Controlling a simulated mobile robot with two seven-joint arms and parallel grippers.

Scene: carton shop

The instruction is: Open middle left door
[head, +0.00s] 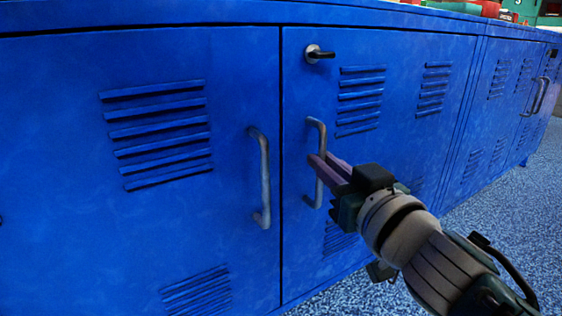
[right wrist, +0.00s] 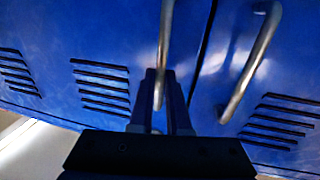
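Two blue cabinet doors stand side by side, the left door (head: 60,110) and the right door (head: 400,130), both closed with a narrow seam between them. The left door has a grey bar handle (head: 264,180) near the seam. My right gripper (head: 322,162) is at the right door's handle. In the right wrist view, this handle (right wrist: 166,30) runs between its close-set fingers, which appear shut on it. The left door's handle (right wrist: 250,70) stands apart to the right. My left gripper is not in view.
More blue cabinet doors (head: 498,90) with handles continue to the right. Speckled blue-grey floor (head: 530,190) lies clear at the right. Red and green items (head: 490,8) sit on top at the back right.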

